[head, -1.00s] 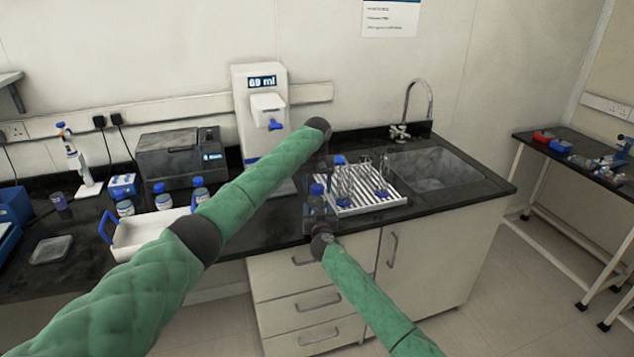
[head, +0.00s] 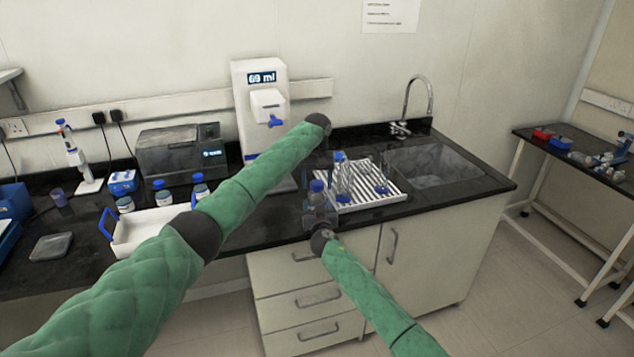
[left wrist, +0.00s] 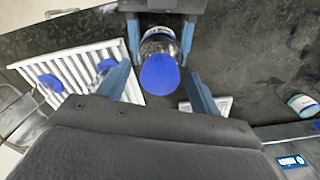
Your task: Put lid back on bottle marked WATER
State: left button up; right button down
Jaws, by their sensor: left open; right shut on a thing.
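A clear bottle with a label (left wrist: 158,44) is held upright by my right gripper (head: 317,216), which is shut on its body near the counter's front edge. The same gripper shows at the top of the left wrist view (left wrist: 163,30). A blue lid (left wrist: 160,74) sits over the bottle's mouth; it also shows in the head view (head: 317,186). I cannot tell how tightly it sits, and the label is unreadable. My left gripper (left wrist: 157,76) is open above the bottle, with one finger on each side of the lid and gaps visible. In the head view it is hard to make out.
A white drying rack (head: 368,195) with glassware stands just right of the bottle, by the sink (head: 435,168). The dispenser (head: 260,100) is behind my left arm. A white tray (head: 150,230) and several blue-capped bottles (head: 161,192) are at the left.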

pick_arm(q)
notch_tip(320, 180, up, 12)
dwell(0.6)
pick_arm(e)
jog(key=shift+c, duration=1.4)
grip_release()
pick_arm(q)
jog(key=shift+w, duration=0.1)
pick_arm(e)
jog(key=shift+s+f+b, duration=0.2)
jog(key=shift+s+b, duration=0.1)
jog(key=shift+s, duration=0.3)
jog(key=s, duration=0.1)
jog(key=s+b, duration=0.1)
jog(key=s, duration=0.2)
jog(key=shift+s+d+b, duration=0.3)
jog(key=shift+s+d, duration=0.05)
pick_arm(q)
jog(key=shift+f, duration=1.3)
pick_arm(e)
jog(key=shift+s+d+r, duration=0.1)
jog(key=shift+s+r, duration=0.05)
jog(key=shift+s, duration=0.75)
